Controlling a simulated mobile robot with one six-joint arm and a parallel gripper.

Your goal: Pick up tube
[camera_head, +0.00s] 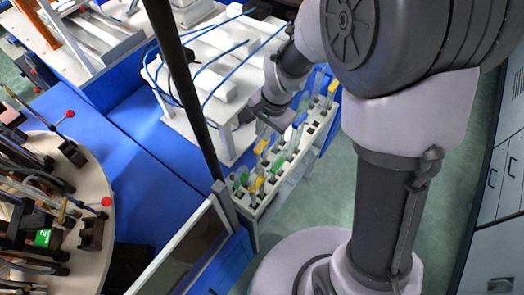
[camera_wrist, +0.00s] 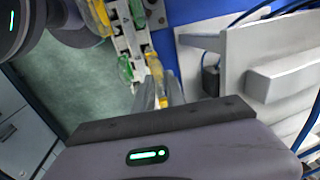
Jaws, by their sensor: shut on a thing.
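A white rack (camera_head: 282,172) holds several tubes with green, yellow and blue parts, standing upright in its slots. The rack also shows in the wrist view (camera_wrist: 128,32). My gripper (camera_head: 262,122) is over the left side of the rack, beside the white box. In the wrist view, my gripper (camera_wrist: 160,97) has its grey fingers close together around a tube with a yellow part (camera_wrist: 156,72). It is shut on this tube. The tube's lower end is hard to make out, so I cannot tell whether it is clear of the rack. A green tube (camera_wrist: 125,68) is beside the fingers.
A white box with blue cables (camera_head: 215,75) stands close to the left of the rack. A blue table surface (camera_head: 140,135) lies further left, with a round table (camera_head: 95,190) carrying burner-like fixtures. A dark upright post (camera_head: 180,80) stands between. Green floor is open at right (camera_head: 310,205).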

